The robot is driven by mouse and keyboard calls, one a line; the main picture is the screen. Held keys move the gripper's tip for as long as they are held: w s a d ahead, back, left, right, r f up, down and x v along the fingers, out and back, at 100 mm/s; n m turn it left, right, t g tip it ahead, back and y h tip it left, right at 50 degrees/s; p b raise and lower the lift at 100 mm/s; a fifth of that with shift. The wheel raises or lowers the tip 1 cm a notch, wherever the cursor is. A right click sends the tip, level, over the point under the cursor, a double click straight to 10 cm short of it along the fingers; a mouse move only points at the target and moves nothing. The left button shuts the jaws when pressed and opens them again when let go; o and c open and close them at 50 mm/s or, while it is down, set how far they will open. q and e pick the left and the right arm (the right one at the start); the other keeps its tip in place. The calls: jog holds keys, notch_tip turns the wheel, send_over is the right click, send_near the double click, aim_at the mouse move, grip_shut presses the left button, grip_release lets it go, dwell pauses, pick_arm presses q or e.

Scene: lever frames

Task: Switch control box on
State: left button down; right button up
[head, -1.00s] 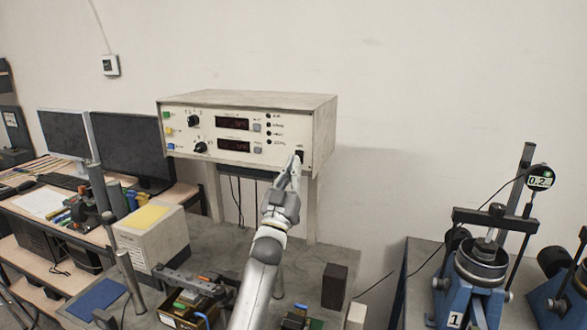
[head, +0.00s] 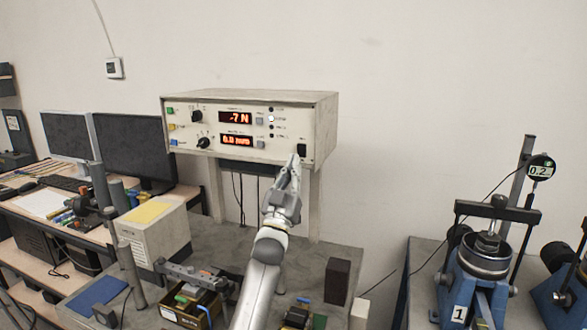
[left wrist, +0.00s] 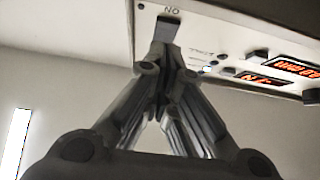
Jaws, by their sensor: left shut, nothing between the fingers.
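The control box (head: 215,128) is a cream case with knobs and buttons, standing on legs at the back of the bench. Its two displays (head: 236,118) glow orange; the upper reads about -7 N. A small indicator is lit beside them. The black power switch (head: 302,150) sits at the right end of the front panel. It also shows under the "ON" label in the left wrist view (left wrist: 168,28). My left gripper (head: 295,158) is shut and empty. Its tips are just below the switch; I cannot tell whether they touch it. My right gripper is out of view.
Below the box, the grey bench carries a white box with a yellow top (head: 148,213), a dark block (head: 337,281) and a tool tray (head: 190,305). Two monitors (head: 133,148) stand at left. A blue test device (head: 478,285) stands at right.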

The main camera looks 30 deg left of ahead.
pick_arm(q)
jog(key=b+v, duration=0.4)
jog(key=v, duration=0.6)
jog(key=shift+f, duration=0.55)
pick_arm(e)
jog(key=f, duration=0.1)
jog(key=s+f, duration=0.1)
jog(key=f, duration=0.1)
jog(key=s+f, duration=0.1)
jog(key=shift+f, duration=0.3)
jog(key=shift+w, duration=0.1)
